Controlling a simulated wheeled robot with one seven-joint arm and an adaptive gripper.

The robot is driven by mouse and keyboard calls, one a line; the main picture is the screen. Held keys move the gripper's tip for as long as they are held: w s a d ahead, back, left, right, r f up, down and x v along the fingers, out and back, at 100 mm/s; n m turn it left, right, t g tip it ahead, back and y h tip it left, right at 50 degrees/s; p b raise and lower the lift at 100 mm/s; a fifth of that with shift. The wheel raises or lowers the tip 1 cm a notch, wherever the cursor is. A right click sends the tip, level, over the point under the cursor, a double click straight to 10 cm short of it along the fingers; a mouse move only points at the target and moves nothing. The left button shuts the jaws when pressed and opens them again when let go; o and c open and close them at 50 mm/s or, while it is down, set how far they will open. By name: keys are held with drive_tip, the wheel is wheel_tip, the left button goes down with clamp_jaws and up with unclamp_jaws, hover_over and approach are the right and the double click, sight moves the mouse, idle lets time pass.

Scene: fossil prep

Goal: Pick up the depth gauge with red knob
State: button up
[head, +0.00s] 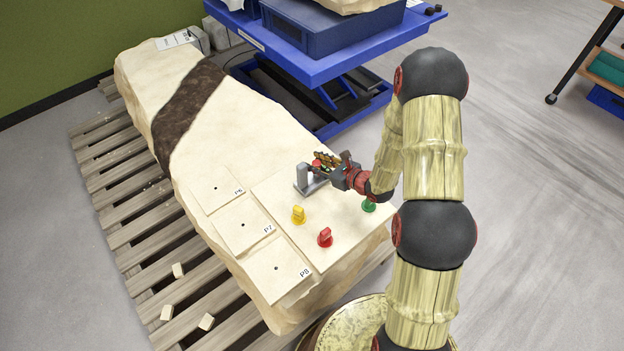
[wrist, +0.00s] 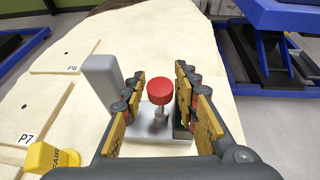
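The depth gauge is a grey metal stand (head: 302,181) with an upright block and a flat base. It stands on the pale slab in the head view, partly hidden by my gripper (head: 328,162). In the wrist view its red knob (wrist: 160,90) sits on a thin rod over the grey base (wrist: 150,134), with the grey upright block (wrist: 102,84) to the left. My gripper (wrist: 160,82) is open, with one finger on each side of the knob. Gaps show between the knob and both fingers. The far end of the base is hidden.
On the slab (head: 240,150) stand a yellow marker (head: 298,215), a red marker (head: 325,237) and a green marker (head: 369,206). Panels P6 (head: 216,188), P7 (head: 243,224) and P8 (head: 277,269) lie left. A blue lift table (head: 330,62) stands behind.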

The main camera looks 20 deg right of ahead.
drive_tip(key=shift+r, duration=0.1)
drive_tip(key=shift+c, duration=0.2)
clamp_jaws()
idle(0.6)
drive_tip(key=shift+r, duration=0.1)
